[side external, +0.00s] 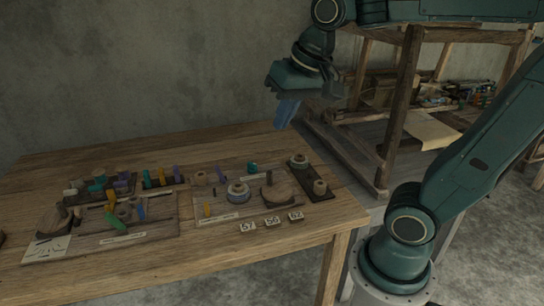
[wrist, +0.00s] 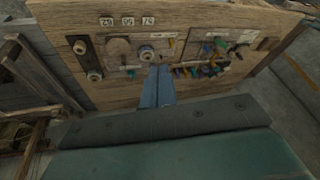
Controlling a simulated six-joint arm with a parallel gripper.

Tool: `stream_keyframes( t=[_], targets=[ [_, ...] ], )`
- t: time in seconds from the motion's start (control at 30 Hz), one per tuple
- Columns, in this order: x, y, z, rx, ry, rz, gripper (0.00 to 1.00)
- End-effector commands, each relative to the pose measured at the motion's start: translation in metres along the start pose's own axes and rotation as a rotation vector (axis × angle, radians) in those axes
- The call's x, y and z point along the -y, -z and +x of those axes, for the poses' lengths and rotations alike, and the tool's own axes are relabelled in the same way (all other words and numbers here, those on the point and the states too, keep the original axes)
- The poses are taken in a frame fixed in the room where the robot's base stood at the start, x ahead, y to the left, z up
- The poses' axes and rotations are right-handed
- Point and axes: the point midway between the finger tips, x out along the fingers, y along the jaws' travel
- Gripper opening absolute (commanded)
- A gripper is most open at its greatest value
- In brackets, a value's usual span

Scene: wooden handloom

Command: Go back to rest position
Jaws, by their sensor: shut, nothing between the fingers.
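My gripper (side external: 287,112) hangs in the air above the back right part of the wooden table (side external: 240,244) in the side view, its blue fingers pointing down. The fingers are shut together with nothing between them. In the wrist view the shut gripper (wrist: 163,72) points toward the table (wrist: 112,89), apart from everything on it.
Boards with spools, pegs and small coloured parts lie on the table. Number tiles (side external: 272,221) sit near its front edge. A dark strip (side external: 314,182) with two spools lies at the right. The wooden loom frame (side external: 400,95) stands right of the table. Air around my gripper is free.

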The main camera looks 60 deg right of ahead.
Motion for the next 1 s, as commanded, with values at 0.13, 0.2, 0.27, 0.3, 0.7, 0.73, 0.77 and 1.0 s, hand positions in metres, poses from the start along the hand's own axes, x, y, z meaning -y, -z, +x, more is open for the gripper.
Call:
stream_keyframes(
  t=[0.13, 0.2, 0.27, 0.3, 0.7, 0.73, 0.77, 1.0],
  targets=[
    [-0.007, -0.033, -0.003, -0.031, 0.021, -0.163, 0.00],
    [-0.011, -0.047, -0.003, -0.046, 0.029, -0.238, 0.00],
    [-0.014, -0.058, -0.002, -0.056, 0.034, -0.297, 0.00],
    [-0.016, -0.065, -0.001, -0.063, 0.037, -0.333, 0.00],
    [-0.024, -0.089, 0.004, -0.090, 0.046, -0.478, 0.00],
    [-0.024, -0.089, 0.004, -0.090, 0.046, -0.478, 0.00],
    [-0.024, -0.089, 0.004, -0.090, 0.046, -0.477, 0.00],
    [-0.020, -0.077, 0.006, -0.087, 0.043, -0.455, 0.00]
  ],
)
